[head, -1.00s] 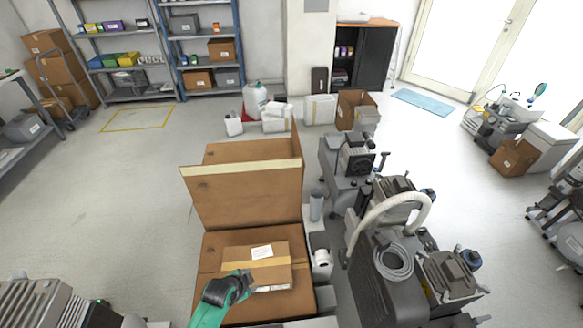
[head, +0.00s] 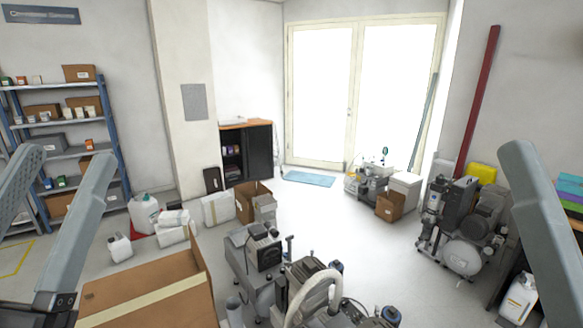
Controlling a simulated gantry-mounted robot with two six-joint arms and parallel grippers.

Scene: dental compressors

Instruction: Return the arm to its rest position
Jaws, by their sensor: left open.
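My left gripper (head: 65,158) is raised close to the camera at the left edge of the head view. Its two grey fingers point upward and stand apart, with nothing between them. It is clear of the cardboard box and the shelves behind it. A single grey part of my right arm (head: 548,235) rises at the right edge. Its other parts are out of view, so I cannot tell whether that gripper is open or shut.
Compressors (head: 310,285) stand at the bottom middle, more machines (head: 465,225) at right. White canisters (head: 145,213) and a shelf rack (head: 65,150) are at left. Open floor (head: 340,225) lies toward the glass doors (head: 365,95).

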